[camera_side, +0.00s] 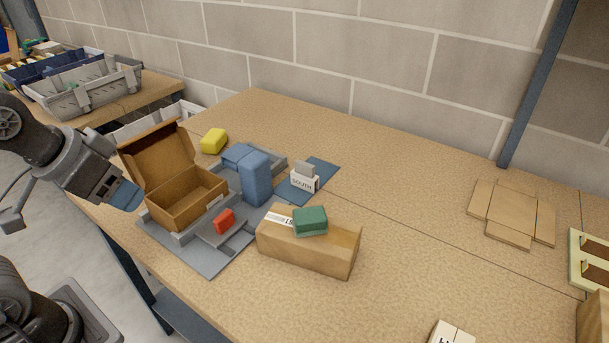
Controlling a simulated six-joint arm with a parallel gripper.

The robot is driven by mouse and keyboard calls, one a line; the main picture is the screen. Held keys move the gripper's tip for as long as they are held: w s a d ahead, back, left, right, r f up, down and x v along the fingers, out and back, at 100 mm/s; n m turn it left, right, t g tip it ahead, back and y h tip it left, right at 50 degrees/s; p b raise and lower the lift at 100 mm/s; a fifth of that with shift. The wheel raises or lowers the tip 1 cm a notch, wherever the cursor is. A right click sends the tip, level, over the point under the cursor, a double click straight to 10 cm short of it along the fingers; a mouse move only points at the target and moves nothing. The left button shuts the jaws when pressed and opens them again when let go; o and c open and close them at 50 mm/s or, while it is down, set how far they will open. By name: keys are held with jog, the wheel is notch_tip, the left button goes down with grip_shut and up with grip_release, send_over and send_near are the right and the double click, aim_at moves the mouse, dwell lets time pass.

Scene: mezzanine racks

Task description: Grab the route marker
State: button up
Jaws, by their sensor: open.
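What looks like the route marker (304,182) is a small white block lettered "SOUTH", with a grey plate standing up from it. It stands upright on a flat blue pad (325,170) near the middle of the table. My gripper (126,197) is at the left, beyond the table's left edge, next to the open cardboard box. It is open, with no object seen in it. The open box, the blue blocks and the grey fixture lie between my gripper and the marker.
The open brown box (176,195) sits on a grey fixture (206,262) with a tall blue block (256,178) and a red block (224,221). A closed carton (310,250) bears a green block (310,221). A yellow block (214,141) lies behind.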

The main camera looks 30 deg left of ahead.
jog(key=w+r+m+g, duration=0.1)
jog(key=w+r+m, duration=0.4)
jog(key=w, duration=0.5)
jog(key=m+g, duration=0.5)
jog(key=m, duration=0.8)
send_over(305, 174)
jog(key=a, duration=0.1)
notch_tip(305, 174, down, 11)
jog(key=shift+w+f, duration=0.35)
jog(key=shift+w, duration=0.05)
notch_tip(305, 174, down, 8)
jog(key=shift+f, duration=0.1)
jog(key=shift+d+f, duration=0.2)
jog(key=shift+f, duration=2.5)
